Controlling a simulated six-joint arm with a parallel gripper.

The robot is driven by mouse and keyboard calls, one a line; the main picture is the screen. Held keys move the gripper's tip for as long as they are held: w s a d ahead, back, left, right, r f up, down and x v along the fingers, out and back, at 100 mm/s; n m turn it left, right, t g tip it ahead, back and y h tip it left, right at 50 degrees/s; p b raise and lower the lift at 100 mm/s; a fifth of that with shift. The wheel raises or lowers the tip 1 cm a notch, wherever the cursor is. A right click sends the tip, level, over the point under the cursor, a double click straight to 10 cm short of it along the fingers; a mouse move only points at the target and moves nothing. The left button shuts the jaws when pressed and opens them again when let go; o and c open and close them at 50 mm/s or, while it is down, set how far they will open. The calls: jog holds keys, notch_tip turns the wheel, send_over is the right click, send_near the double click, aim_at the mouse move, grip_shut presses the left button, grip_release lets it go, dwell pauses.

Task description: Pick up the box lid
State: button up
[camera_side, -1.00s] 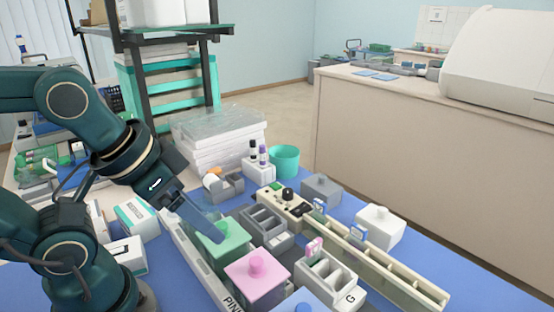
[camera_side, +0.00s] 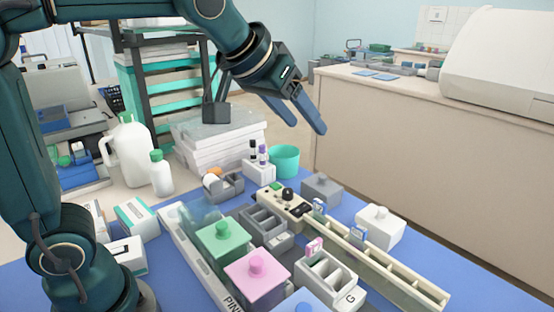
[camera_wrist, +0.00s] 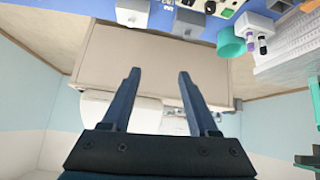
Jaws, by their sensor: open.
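Several lidded staining boxes stand on the blue mat; I cannot tell which lid is meant. In the side view there are a green lid (camera_side: 221,240), a pink lid (camera_side: 257,274), a partly cut-off blue lid (camera_side: 304,306), a grey lid (camera_side: 321,185) and a white lid (camera_side: 380,219), each with a knob. The grey lid (camera_wrist: 188,24) and white lid (camera_wrist: 132,14) also show at the top of the wrist view. My gripper (camera_side: 307,127) is open and empty, high above the table's far side, clear of all lids. Its spread fingers (camera_wrist: 160,72) show in the wrist view.
Open grey slide racks (camera_side: 263,226) and a long cream trough (camera_side: 400,272) stand among the boxes. A teal cup (camera_side: 285,160), stacked white boxes (camera_side: 222,148) and white jugs (camera_side: 131,150) stand behind. A beige counter (camera_side: 420,140) lies beyond.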

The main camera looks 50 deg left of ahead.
jog(key=w+d+f, duration=0.2)
jog(key=w, duration=0.4)
jog(key=m+g, duration=0.1)
jog(key=g, duration=0.1)
send_near(382, 210)
jog(key=x, duration=0.3)
jog(key=shift+w+f, duration=0.3)
jog(key=shift+f, duration=0.3)
jog(key=shift+x, duration=2.1)
grip_shut()
